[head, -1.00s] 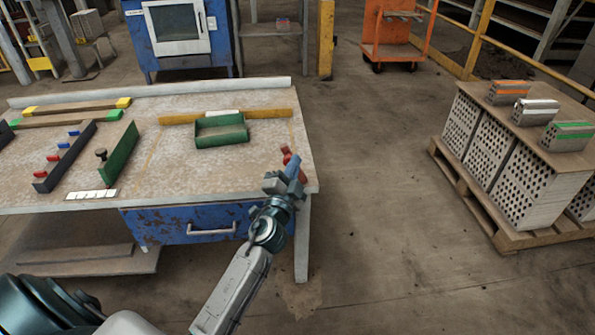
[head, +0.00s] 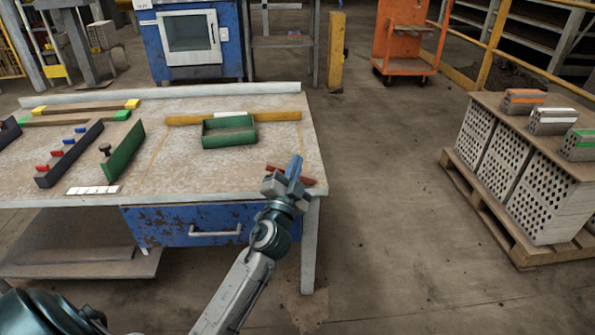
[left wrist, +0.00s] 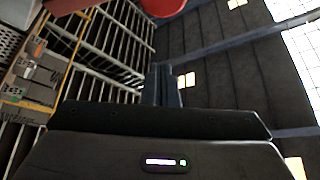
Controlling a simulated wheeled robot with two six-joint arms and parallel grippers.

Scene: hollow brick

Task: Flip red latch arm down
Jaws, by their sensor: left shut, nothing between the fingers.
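The red latch arm (head: 306,180) is at the right front corner of the workbench. It lies low, nearly level with the top, and shows on both sides of my left gripper. My left gripper (head: 295,163) is shut and empty, with blue fingertips pointing up in front of the latch arm and hiding its middle. I cannot tell whether they touch. In the left wrist view the shut fingers (left wrist: 165,85) point up the picture, and red shapes show at the top edge; I cannot tell what they are. My right gripper is not in view.
The workbench (head: 180,170) holds a green tray (head: 229,131), a green plate with a black knob (head: 122,151) and a dark bar with red and blue pegs (head: 68,154). A pallet of hollow bricks (head: 515,175) stands at the right. The floor between is clear.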

